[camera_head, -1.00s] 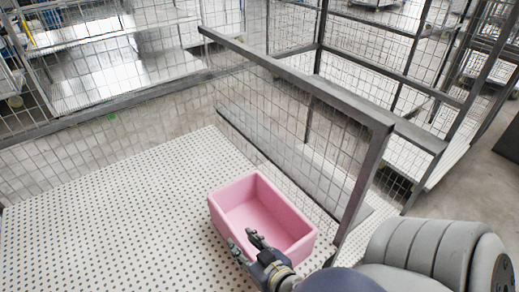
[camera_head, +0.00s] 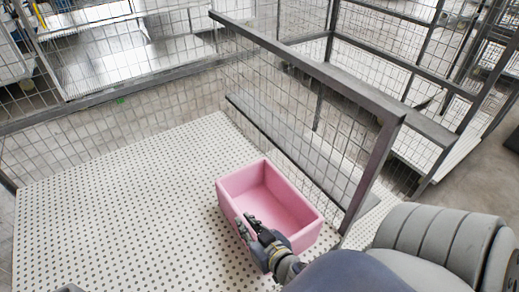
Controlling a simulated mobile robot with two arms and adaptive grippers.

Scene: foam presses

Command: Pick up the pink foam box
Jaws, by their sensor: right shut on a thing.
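The pink foam box (camera_head: 282,207) is an open, empty-looking tray on the white perforated table (camera_head: 130,205), near its right edge. My right gripper (camera_head: 246,223) is at the box's near-left wall. One finger is on the inner side of that wall and the other on the outer side, shut on the wall. The gripper's body hides part of the near wall. I cannot tell whether the box is lifted clear of the table.
A metal frame with wire mesh (camera_head: 310,125) stands close along the table's right side, beside the box. More mesh fencing (camera_head: 110,125) runs along the back.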

